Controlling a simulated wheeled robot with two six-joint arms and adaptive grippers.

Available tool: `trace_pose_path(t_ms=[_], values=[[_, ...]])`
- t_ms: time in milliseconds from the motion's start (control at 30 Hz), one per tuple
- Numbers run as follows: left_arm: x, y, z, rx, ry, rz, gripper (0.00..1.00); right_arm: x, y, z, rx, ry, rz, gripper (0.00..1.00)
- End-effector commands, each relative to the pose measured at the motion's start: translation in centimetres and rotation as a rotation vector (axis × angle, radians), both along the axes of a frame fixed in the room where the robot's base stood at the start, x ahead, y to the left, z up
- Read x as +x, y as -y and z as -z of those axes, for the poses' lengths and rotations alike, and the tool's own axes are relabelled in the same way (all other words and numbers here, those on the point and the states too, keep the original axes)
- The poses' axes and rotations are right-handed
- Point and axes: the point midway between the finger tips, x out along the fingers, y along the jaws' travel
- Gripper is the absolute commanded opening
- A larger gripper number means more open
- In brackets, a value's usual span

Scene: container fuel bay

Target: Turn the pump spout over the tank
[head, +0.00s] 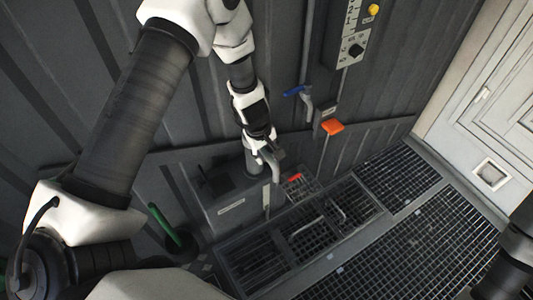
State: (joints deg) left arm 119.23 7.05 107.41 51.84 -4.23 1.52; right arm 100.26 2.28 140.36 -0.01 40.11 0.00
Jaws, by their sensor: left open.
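My left arm reaches up and over, and its gripper (262,143) points down at the pump by the back wall. The gripper is open, close around or just above the top of the grey pump spout (271,161); I cannot tell whether it touches. The spout curves down on the right side of the pump column (253,163). Below is a grey box-shaped tank (232,213) with a white label. The gripper hides part of the pump top. My right arm shows only as a dark link at the right edge; its gripper is out of the picture.
A blue-handled tap (297,91) and an orange part (332,127) are on the wall, below a switch panel (352,45). A small red item (295,177) lies by the wire racks (330,215). A green hose (164,224) stands left. Grated floor (440,235) is clear at right.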

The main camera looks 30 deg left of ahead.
Motion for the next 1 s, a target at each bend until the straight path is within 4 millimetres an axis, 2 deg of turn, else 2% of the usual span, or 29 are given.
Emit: trace_pose_path(t_ms=[67,100,200,633,1000], values=[[0.0,0.0,-0.1,0.000,0.000,0.000,0.46,0.0,0.0,-0.1,0.000,0.000,0.000,0.40],[0.0,0.0,-0.1,0.000,0.000,0.000,0.32,0.0,0.0,-0.1,0.000,0.000,0.000,0.40],[0.0,0.0,-0.1,0.000,0.000,0.000,0.00,0.0,0.0,-0.1,0.000,0.000,0.000,0.40],[-0.3,-0.2,0.1,0.001,0.001,0.036,0.00,0.0,0.0,0.2,0.000,0.000,0.000,0.40],[-1.6,-1.3,0.0,0.000,0.001,0.255,0.00,0.0,0.0,0.4,0.000,0.000,0.000,0.40]])
